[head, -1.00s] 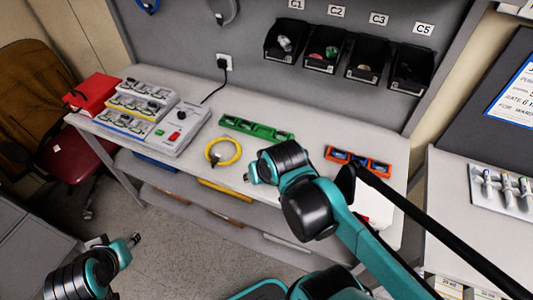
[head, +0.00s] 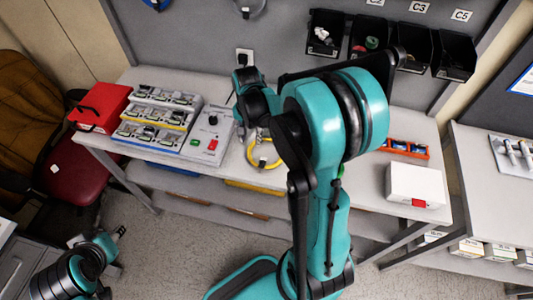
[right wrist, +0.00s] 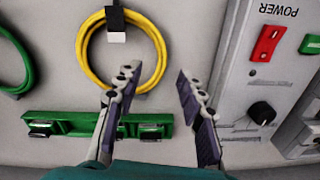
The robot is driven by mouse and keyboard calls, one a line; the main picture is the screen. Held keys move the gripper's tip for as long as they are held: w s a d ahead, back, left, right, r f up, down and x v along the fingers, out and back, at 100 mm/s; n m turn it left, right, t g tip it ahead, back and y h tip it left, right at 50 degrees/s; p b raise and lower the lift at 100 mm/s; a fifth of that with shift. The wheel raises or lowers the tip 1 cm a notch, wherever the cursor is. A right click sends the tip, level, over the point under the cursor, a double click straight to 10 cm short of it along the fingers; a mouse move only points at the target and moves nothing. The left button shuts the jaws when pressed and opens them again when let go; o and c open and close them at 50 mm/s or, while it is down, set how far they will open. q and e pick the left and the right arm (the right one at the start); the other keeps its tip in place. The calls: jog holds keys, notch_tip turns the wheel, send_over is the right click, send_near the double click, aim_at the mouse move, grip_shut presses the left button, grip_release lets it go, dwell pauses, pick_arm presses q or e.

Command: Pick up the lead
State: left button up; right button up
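The lead is a yellow coil on the white bench; its lower arc shows in the head view (head: 265,166), the rest partly behind my right arm. In the right wrist view the yellow lead (right wrist: 81,50) is a ring with a white and black tag (right wrist: 116,22). My right gripper (right wrist: 157,75) is open and empty over the bench, its left finger overlapping the ring's lower edge in the picture. A green coil (right wrist: 25,60) lies at that view's left edge. My left gripper (head: 118,234) is low at left, away from the bench; its finger state is unclear.
A green holder (right wrist: 70,122) lies near the lead. A white box (head: 415,182) and orange holder (head: 405,149) are right.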

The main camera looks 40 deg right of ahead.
aim_at(250, 147)
notch_tip(250, 147, down, 4)
jog(key=shift+w+f+b, duration=0.1)
jog(key=shift+b, duration=0.6)
jog(key=shift+f, duration=0.2)
grip_shut()
jog(key=shift+r, duration=0.1)
jog(key=shift+r, duration=0.55)
jog(key=r, duration=0.1)
jog(key=r+p, duration=0.1)
jog(key=d+r+p, duration=0.1)
jog(key=r, duration=0.1)
jog(key=shift+s+d, duration=0.1)
jog(key=shift+s, duration=0.2)
jog(key=s+d+r+p, duration=0.2)
jog(key=s+d+r, duration=0.2)
jog(key=d, duration=0.5)
jog(key=shift+s+d+r, duration=0.2)
jog(key=shift+r, duration=0.7)
